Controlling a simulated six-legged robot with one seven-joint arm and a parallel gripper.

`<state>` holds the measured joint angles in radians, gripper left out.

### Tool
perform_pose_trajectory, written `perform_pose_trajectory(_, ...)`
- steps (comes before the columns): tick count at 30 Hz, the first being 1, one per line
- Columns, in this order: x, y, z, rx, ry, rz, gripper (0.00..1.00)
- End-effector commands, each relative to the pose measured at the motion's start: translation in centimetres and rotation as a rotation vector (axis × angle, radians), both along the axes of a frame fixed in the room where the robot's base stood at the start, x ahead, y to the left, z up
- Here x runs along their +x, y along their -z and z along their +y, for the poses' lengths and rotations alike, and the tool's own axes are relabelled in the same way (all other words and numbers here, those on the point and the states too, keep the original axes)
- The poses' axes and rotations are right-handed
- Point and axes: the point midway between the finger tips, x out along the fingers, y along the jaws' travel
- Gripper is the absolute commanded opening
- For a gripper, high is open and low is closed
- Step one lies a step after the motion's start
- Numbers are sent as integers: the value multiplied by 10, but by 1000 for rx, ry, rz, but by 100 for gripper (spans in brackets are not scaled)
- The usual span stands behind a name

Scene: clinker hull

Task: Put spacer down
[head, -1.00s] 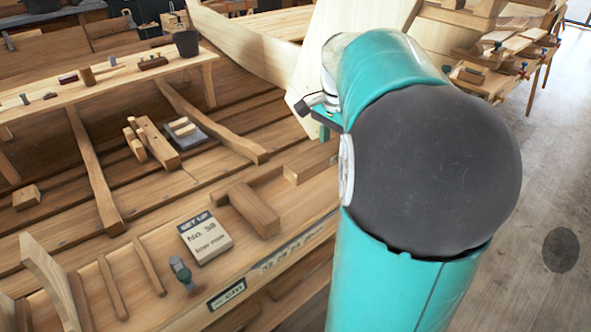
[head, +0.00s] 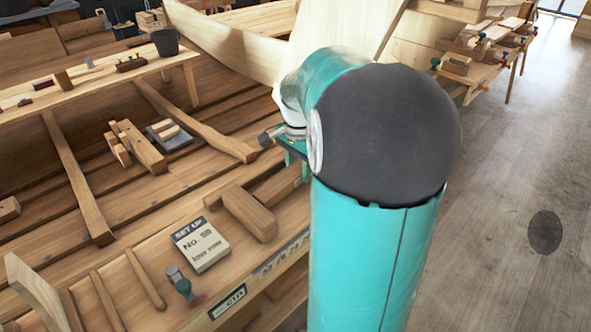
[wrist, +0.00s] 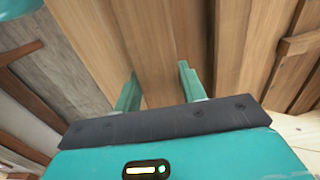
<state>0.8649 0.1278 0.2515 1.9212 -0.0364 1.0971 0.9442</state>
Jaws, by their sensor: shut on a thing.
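In the wrist view my gripper (wrist: 160,86) has its two teal fingers a piece's width apart. They are shut on a pale brown wooden piece (wrist: 150,60), which I take to be the spacer. Its far end merges with the planks behind it, so I cannot tell its full length or whether it touches anything.
A plank ledge holds a card marked "No. 59" (head: 201,244), an L-shaped wooden block (head: 243,213) and a small clamp-like tool (head: 181,284). Light blocks lie on a grey pad (head: 178,142). A dark bucket (head: 165,42) stands on a bench behind.

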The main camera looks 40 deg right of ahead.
Motion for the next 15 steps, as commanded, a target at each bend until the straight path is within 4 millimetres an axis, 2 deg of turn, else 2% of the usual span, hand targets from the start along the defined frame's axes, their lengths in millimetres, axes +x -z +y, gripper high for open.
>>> perform_pose_trajectory(3, 0, 10, 1, 2, 0, 0, 0)
perform_pose_trajectory(10, 1, 12, 1, 1, -1, 1, 0)
perform_pose_trajectory(11, 1, 12, 1, 2, -1, 2, 43)
perform_pose_trajectory(14, 2, 12, 2, 2, -1, 2, 62)
perform_pose_trajectory(15, 2, 12, 2, 2, -1, 1, 62)
